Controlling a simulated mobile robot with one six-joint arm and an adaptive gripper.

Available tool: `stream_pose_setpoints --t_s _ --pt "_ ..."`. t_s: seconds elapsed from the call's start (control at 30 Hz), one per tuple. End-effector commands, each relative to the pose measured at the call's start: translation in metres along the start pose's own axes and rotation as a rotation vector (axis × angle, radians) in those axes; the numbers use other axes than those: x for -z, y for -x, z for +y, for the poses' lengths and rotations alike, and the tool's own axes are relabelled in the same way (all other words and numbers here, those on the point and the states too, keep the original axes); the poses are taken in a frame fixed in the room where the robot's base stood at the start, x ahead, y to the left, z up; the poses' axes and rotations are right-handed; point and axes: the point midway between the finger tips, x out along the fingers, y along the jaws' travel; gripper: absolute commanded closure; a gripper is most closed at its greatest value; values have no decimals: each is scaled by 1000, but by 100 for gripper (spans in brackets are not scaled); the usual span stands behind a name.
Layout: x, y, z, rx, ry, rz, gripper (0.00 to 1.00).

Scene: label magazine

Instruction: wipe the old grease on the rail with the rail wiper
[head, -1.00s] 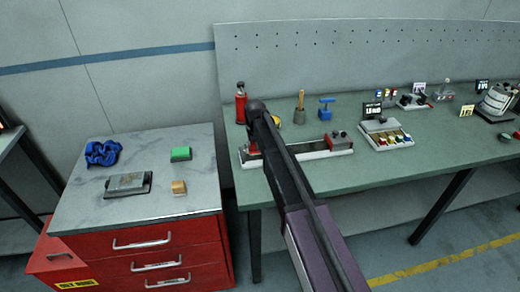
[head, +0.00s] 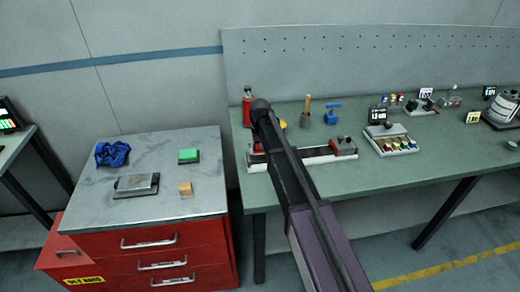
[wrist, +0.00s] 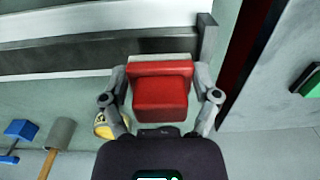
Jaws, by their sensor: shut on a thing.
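My gripper (wrist: 160,98) is shut on a red block, which I take to be the rail wiper (wrist: 160,92). A pale strip shows along the wiper's far edge. The wiper is at the rail (wrist: 60,60), close to the grey end stop (wrist: 208,38). I cannot tell whether it touches the rail's surface. In the head view the rail (head: 310,158) lies along the bench's front left, with a red and grey carriage (head: 343,146) at its right end. No grease can be made out clearly.
A tray of coloured pieces (head: 391,148) is to the right. The cabinet (head: 150,215) at left holds a blue cloth (head: 112,153) and blocks.

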Motion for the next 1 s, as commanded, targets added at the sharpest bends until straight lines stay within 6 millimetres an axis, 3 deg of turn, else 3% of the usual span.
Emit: stream_pose_setpoints --t_s 0.4,1.0 --pt "0 32 0 0 0 0 59" --pt "0 38 0 0 0 0 59"
